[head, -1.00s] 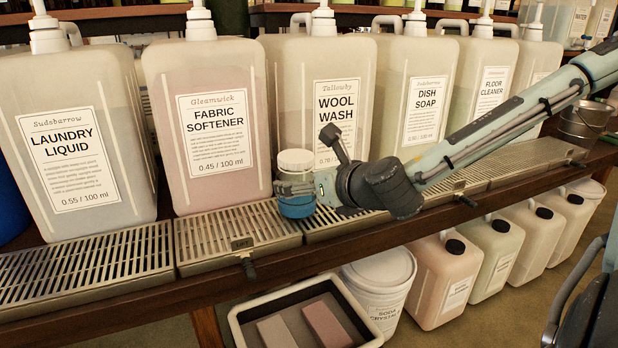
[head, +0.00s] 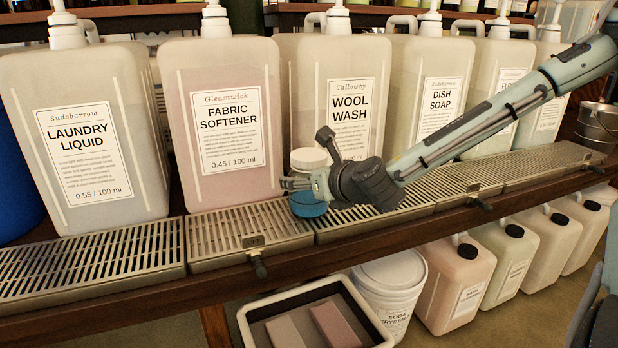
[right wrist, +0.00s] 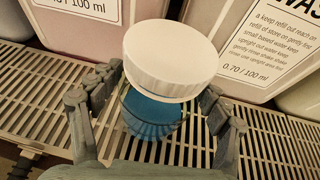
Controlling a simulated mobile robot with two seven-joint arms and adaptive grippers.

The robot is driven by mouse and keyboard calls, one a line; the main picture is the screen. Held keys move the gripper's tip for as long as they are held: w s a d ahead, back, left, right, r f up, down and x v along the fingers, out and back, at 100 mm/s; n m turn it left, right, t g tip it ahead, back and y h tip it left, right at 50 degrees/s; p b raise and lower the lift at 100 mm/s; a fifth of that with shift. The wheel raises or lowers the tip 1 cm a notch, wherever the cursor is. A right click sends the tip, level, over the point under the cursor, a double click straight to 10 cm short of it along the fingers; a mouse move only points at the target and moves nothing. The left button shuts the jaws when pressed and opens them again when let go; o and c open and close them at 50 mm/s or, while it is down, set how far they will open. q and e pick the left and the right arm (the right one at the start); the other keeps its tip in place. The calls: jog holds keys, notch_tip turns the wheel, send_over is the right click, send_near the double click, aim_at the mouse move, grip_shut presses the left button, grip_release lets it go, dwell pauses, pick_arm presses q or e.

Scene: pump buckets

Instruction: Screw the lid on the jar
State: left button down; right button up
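The jar (head: 309,206), clear with blue contents, stands upright on the slatted metal drip tray in front of the wool wash container. It also shows in the right wrist view (right wrist: 150,122). The white ribbed lid (head: 311,159) sits over the jar's mouth; in the right wrist view the lid (right wrist: 172,62) hides the mouth, so I cannot tell how tightly it sits. My right gripper (head: 290,184) is at the jar, its fingers spread on either side of jar and lid in the right wrist view (right wrist: 162,85). A gap shows beside the right finger. My left gripper is out of view.
Large pump containers, including laundry liquid (head: 85,145), fabric softener (head: 225,125) and wool wash (head: 350,120), stand close behind the drip trays (head: 95,262). Below the shelf are a white tub (head: 390,285), a bin (head: 345,335) with blocks, and several capped canisters (head: 458,285).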

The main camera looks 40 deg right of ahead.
jog(key=c, duration=1)
jog(key=o, duration=1.6)
jog(key=shift+s, duration=0.1)
jog(key=v, duration=0.7)
jog(key=shift+s, duration=0.15)
jog(key=shift+r, duration=0.1)
